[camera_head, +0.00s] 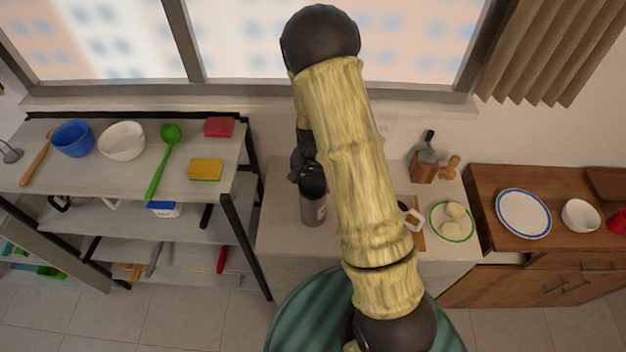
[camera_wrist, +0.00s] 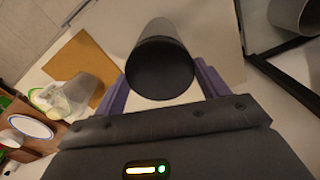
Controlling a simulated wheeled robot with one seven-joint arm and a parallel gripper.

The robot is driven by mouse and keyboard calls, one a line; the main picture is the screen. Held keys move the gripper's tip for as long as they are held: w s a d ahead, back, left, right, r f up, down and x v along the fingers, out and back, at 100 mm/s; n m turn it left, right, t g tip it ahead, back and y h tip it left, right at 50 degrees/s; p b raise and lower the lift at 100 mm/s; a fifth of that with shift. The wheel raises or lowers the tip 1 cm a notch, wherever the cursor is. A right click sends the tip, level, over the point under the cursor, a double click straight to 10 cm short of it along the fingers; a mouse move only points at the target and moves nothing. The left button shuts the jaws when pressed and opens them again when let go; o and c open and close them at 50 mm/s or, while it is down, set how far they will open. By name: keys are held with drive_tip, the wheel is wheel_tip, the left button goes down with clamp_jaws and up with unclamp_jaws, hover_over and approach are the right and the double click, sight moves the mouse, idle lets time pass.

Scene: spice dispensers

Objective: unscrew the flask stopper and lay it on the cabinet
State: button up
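The flask (camera_head: 313,211) is a grey cylinder standing upright on the pale cabinet (camera_head: 285,238), partly behind my arm in the head view. Its dark stopper (camera_head: 313,188) is on its top. In the wrist view the stopper (camera_wrist: 160,72) faces me as a dark disc, with the grey flask body (camera_wrist: 166,28) beyond it. My gripper (camera_head: 303,168) is just above the flask. In the wrist view its two purple fingers (camera_wrist: 161,85) are spread wide, one on each side of the stopper. I see no clear contact, though the side gaps are small.
A shelf rack (camera_head: 240,205) stands to the left. Right of my arm are a mug (camera_head: 413,220), a green-rimmed plate (camera_head: 451,232) with pale round items, and a wooden holder (camera_head: 424,170). Bare cabinet top lies around the flask. A green round seat (camera_head: 300,315) is in front.

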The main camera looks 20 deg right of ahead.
drive_tip(key=shift+c, duration=0.5)
drive_tip(key=n+b, duration=0.1)
drive_tip(key=n, duration=0.1)
drive_tip(key=shift+f+n, duration=0.1)
drive_tip(key=shift+n, duration=0.3)
drive_tip(key=n, duration=0.6)
drive_tip(key=shift+n, duration=0.3)
drive_tip(key=n, duration=0.5)
drive_tip(key=shift+r, duration=0.3)
drive_tip(key=n+p, duration=0.1)
drive_tip(key=n, duration=0.3)
drive_tip(key=shift+f, duration=0.1)
